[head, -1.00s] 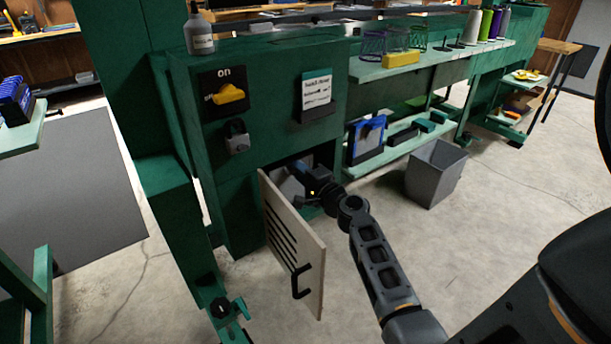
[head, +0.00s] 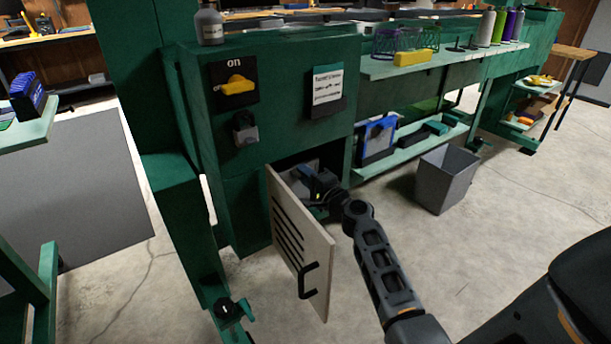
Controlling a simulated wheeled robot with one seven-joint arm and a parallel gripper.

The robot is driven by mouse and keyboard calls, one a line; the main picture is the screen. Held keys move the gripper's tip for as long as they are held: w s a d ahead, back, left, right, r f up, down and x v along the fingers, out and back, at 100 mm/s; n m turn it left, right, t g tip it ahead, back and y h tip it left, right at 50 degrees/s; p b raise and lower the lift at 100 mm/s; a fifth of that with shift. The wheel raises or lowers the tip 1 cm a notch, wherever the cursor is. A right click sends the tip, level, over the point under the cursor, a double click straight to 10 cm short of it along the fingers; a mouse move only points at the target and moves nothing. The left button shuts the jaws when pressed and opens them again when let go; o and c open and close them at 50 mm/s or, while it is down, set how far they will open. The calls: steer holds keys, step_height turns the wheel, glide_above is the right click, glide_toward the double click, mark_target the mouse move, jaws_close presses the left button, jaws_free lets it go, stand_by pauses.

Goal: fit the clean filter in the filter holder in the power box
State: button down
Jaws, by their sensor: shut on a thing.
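The power box (head: 190,130) is the green cabinet, with its lower compartment open. Its slatted door (head: 300,245) is swung out toward me, with a black handle. My gripper (head: 312,186) reaches into the opening from the right, past the door's edge. It is shut on a pale grey panel (head: 297,178), which looks like the clean filter and sits inside the opening, partly hidden by the door and the gripper. The fingertips are hard to make out in the dark. The filter holder is not visible; I cannot tell whether the panel touches it.
A yellow knob (head: 236,85) below the word "on", a grey padlock (head: 244,128) and a notice (head: 327,87) are on the box front. A blue-framed item (head: 378,138) stands on the low shelf. A grey bin (head: 446,180) stands right; the floor in front is clear.

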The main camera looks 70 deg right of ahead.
steer(key=shift+f+b, duration=0.3)
steer(key=shift+b, duration=0.15)
stand_by(0.3)
steer(key=c, duration=1.1)
jaws_free()
steer(key=shift+o, duration=0.2)
steer(key=v, duration=0.7)
steer(key=shift+s+a, duration=0.25)
steer(key=shift+s, duration=0.1)
